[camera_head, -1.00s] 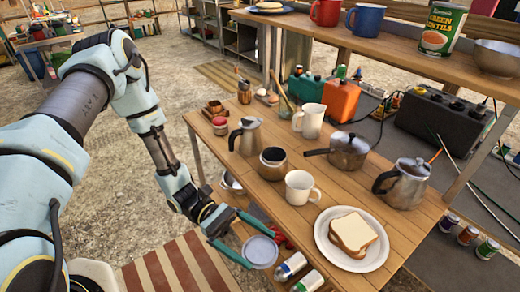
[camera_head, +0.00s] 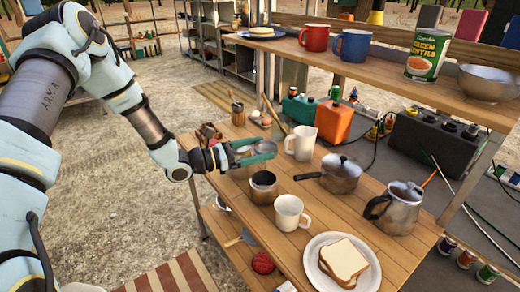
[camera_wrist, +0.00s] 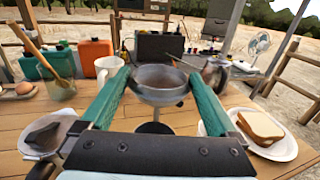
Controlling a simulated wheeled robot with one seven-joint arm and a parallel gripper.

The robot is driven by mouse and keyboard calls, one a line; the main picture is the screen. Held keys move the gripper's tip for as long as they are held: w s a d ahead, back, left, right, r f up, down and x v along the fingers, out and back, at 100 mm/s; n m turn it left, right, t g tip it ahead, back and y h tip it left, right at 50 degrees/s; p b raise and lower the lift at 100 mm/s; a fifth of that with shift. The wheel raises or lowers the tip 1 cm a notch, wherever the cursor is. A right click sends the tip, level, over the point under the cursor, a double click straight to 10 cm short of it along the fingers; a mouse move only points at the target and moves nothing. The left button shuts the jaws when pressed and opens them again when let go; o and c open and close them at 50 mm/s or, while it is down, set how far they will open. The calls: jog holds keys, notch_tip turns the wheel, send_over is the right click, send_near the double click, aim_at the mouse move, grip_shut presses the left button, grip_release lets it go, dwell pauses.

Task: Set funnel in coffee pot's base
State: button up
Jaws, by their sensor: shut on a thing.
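My gripper (camera_head: 262,153) has green fingers and is shut on the funnel, above the table. The funnel (camera_wrist: 162,80) is a grey metal cup, between the fingers in the wrist view. The coffee pot's base (camera_head: 263,188) is a short metal pot with a dark open top, on the table just below and in front of my gripper in the head view.
A white mug (camera_head: 291,213) stands right beside the base. A white pitcher (camera_head: 300,143), a lidded saucepan (camera_head: 340,175), a kettle (camera_head: 395,210) and a sandwich plate (camera_head: 318,272) stand farther right. A raised shelf (camera_head: 390,76) runs behind.

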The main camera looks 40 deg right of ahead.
jog(key=shift+f+b, duration=3.35)
jog(key=shift+f, duration=1.75)
jog(key=shift+a+f, duration=0.1)
jog(key=shift+f, duration=0.15)
jog(key=c, duration=0.3)
jog(key=o, duration=1.2)
jog(key=shift+o, duration=0.2)
jog(key=b+v, duration=0.3)
jog(key=v, duration=0.7)
jog(key=shift+a+b, duration=0.35)
jog(key=shift+b, duration=0.05)
jog(key=shift+w+r, duration=0.1)
